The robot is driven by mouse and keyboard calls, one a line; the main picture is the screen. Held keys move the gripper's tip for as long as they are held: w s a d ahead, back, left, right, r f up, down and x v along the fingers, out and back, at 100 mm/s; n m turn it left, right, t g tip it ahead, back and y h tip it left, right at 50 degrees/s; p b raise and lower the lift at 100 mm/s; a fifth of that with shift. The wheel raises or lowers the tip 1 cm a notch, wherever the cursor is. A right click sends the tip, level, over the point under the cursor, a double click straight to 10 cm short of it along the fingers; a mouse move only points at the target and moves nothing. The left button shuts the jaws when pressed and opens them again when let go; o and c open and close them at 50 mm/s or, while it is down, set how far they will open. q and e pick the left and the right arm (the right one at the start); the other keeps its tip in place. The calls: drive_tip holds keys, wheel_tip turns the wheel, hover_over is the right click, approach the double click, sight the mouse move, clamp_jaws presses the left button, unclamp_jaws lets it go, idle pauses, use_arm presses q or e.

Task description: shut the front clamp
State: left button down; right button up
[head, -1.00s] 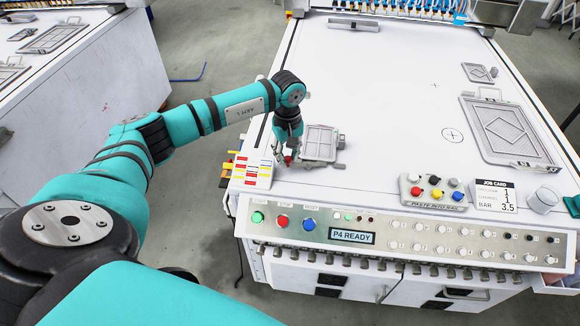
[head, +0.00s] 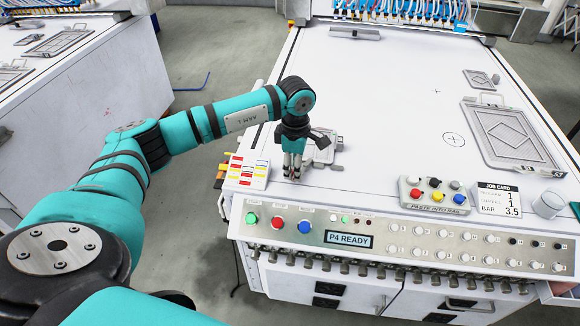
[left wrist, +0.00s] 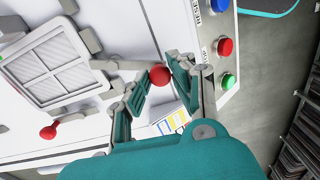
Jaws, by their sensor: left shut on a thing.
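My left gripper (head: 292,172) points down at the front left of the white table, beside the small grey framed plate (head: 322,148). In the left wrist view my left gripper (left wrist: 167,82) is shut on a red ball knob (left wrist: 160,75). The knob ends the grey lever of the front clamp (left wrist: 118,64), which runs toward the plate (left wrist: 62,62). A second red knob (left wrist: 48,132) stands apart at another side of the plate. In the head view the gripper and wrist hide the clamp and part of the plate. My right gripper is not in view.
A colored label card (head: 249,171) lies left of the gripper. The button panel (head: 400,244) runs along the table's front edge. A larger framed plate (head: 481,150) lies at the right. The middle of the table is clear.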

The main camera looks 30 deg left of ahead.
use_arm(q)
drive_tip(key=shift+w+d+n+b, duration=0.15)
drive_tip(key=shift+d+n+b, duration=0.3)
drive_tip(key=shift+n, duration=0.6)
drive_tip(key=shift+w+d+n+b, duration=0.15)
drive_tip(key=shift+d+n, duration=0.5)
drive_tip(key=shift+n, duration=0.4)
drive_tip(key=c, duration=1.1)
unclamp_jaws()
drive_tip(key=shift+d, duration=0.1)
wheel_tip(320, 180, up, 12)
drive_tip(key=shift+r, duration=0.1)
